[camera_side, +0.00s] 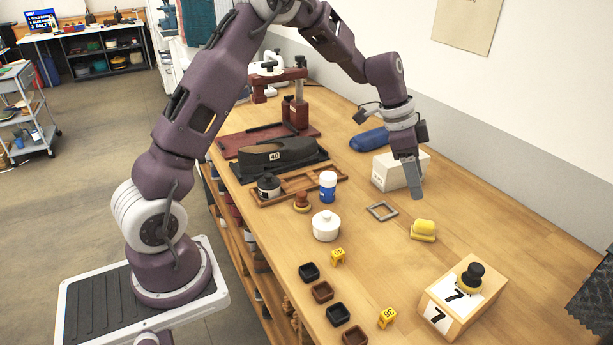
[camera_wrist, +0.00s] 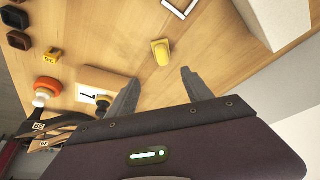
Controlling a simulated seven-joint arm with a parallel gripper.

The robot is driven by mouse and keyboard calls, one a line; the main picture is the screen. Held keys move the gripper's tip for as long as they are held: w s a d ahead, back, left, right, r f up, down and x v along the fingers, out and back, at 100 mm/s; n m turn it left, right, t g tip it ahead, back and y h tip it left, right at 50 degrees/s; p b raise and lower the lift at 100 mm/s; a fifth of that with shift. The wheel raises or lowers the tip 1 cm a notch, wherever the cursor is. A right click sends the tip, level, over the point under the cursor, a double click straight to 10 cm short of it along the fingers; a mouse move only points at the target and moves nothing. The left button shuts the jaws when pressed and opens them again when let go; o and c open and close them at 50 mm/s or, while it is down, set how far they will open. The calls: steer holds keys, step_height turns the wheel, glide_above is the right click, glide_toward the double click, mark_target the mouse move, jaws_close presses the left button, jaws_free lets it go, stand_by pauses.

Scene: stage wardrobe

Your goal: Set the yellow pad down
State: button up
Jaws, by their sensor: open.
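The yellow pad (camera_side: 424,229) lies on the wooden table, right of the small grey square frame (camera_side: 382,211). In the wrist view the yellow pad (camera_wrist: 161,51) lies on bare wood beyond my fingertips. My gripper (camera_side: 415,192) hangs above the table, up and slightly left of the pad in the side view. In the wrist view my gripper (camera_wrist: 158,78) has its two fingers apart with nothing between them. The pad is clear of both fingers.
A white box (camera_side: 390,174) stands behind my gripper. A wooden block (camera_side: 458,303) marked 7 carries a black-knobbed stamp (camera_side: 472,276) at the front right. A white lidded pot (camera_side: 326,226), yellow number tags (camera_side: 387,317) and small dark trays (camera_side: 338,314) stand left. Wood around the pad is bare.

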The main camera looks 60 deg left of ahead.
steer(key=s+d+r+n+y, duration=0.1)
steer(key=s+d+r+n, duration=0.2)
steer(key=s+r, duration=1.1)
steer(key=s+f+n+t+y, duration=0.1)
steer(key=s+n, duration=0.4)
steer(key=s, duration=1.6)
steer(key=shift+s+a+n+t+y, duration=0.25)
steer(key=shift+n+t+y, duration=0.2)
steer(key=shift+t, duration=0.25)
